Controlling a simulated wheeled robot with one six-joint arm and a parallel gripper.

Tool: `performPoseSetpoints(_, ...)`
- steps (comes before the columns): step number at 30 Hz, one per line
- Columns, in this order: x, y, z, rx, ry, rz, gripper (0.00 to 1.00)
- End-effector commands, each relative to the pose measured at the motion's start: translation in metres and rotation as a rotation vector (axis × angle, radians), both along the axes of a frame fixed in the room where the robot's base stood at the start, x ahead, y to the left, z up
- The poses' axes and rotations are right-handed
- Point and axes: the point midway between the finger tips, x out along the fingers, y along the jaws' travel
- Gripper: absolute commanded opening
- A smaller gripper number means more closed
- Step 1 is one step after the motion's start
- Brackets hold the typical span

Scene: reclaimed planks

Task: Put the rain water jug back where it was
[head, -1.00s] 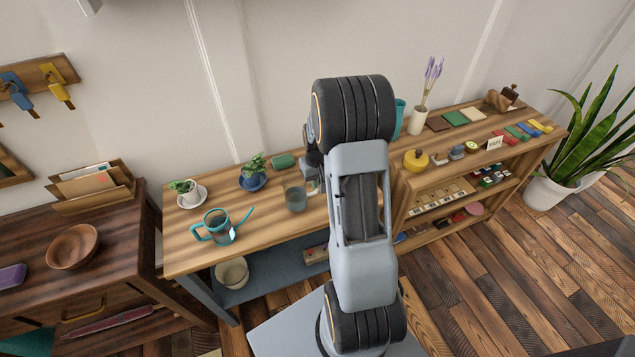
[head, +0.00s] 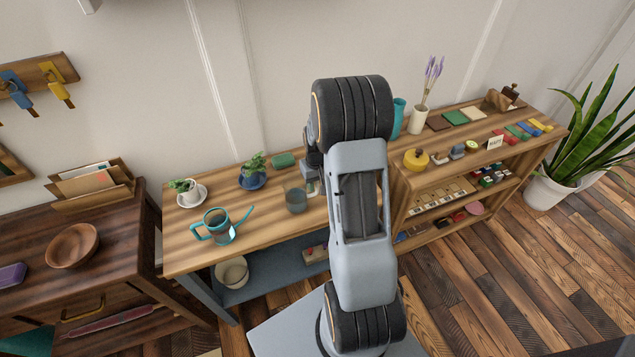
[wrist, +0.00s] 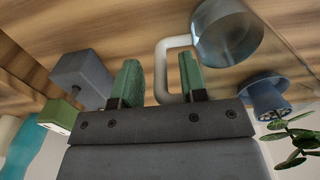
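The rain water jug, a clear glass jug (head: 296,201) with blue-grey water, stands on the wooden bench just left of my arm. In the wrist view the jug (wrist: 228,35) is at the upper right, with its pale handle (wrist: 161,72) reaching between my fingers. My gripper (wrist: 160,78) has two green-padded fingers standing apart, one on each side of the handle bar, with a visible gap on the left. In the head view my gripper (head: 311,186) is at the jug's right side, partly hidden by my arm.
A grey block (wrist: 82,78) and a green box (wrist: 58,116) lie left of the fingers.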

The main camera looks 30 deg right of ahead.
Motion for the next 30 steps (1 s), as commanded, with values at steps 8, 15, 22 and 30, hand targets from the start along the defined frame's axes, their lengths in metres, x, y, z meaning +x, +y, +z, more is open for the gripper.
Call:
performPoseSetpoints(8, 0.001, -0.001, 0.03, -0.002, -0.006, 0.0, 0.39)
performPoseSetpoints(15, 0.001, -0.001, 0.077, -0.002, -0.006, 0.0, 0.39)
performPoseSetpoints(22, 0.0, 0.0, 0.11, -0.002, -0.004, 0.0, 0.39)
performPoseSetpoints(30, -0.012, 0.029, 0.145, -0.014, -0.04, 0.03, 0.39)
